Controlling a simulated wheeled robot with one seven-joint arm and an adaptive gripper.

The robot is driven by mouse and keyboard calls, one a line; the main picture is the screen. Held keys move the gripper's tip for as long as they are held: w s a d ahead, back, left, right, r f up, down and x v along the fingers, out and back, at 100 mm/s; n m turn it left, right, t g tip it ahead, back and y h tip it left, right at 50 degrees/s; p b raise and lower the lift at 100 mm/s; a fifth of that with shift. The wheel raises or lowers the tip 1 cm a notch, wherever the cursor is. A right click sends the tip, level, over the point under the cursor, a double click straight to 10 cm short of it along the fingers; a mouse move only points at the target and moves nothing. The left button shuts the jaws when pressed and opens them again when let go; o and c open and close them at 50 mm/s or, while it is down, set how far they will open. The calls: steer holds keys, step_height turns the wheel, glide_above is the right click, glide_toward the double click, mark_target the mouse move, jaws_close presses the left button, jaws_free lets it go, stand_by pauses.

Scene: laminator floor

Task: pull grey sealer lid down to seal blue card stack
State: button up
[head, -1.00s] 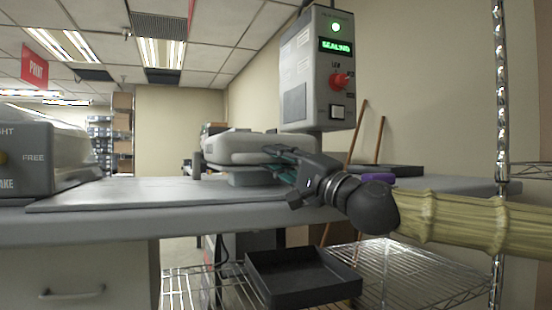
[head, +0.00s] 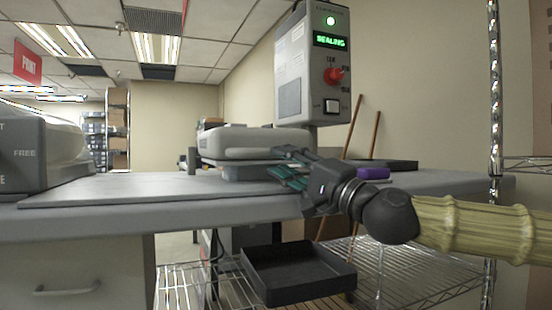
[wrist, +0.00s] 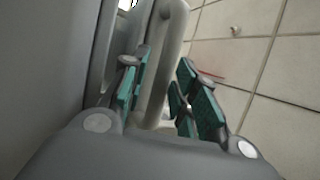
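My gripper (head: 283,170) is at the right front of the sealer, just below the lid's edge. In the wrist view, my gripper's (wrist: 160,80) green-padded fingers are apart, with a rounded grey bar (wrist: 170,55) beyond and between them. I cannot tell whether the pads touch it. The blue card stack does not show. The control box (head: 308,70) has a lit green lamp and its display reads "SEALING".
The grey table (head: 110,192) is clear in front of the sealer. Another grey machine (head: 40,150) stands at the left. A purple object (head: 373,173) lies right of my gripper. A black tray (head: 298,275) sits below on a wire shelf.

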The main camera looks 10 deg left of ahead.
steer(key=v, duration=0.8)
steer(key=shift+d+f, duration=0.1)
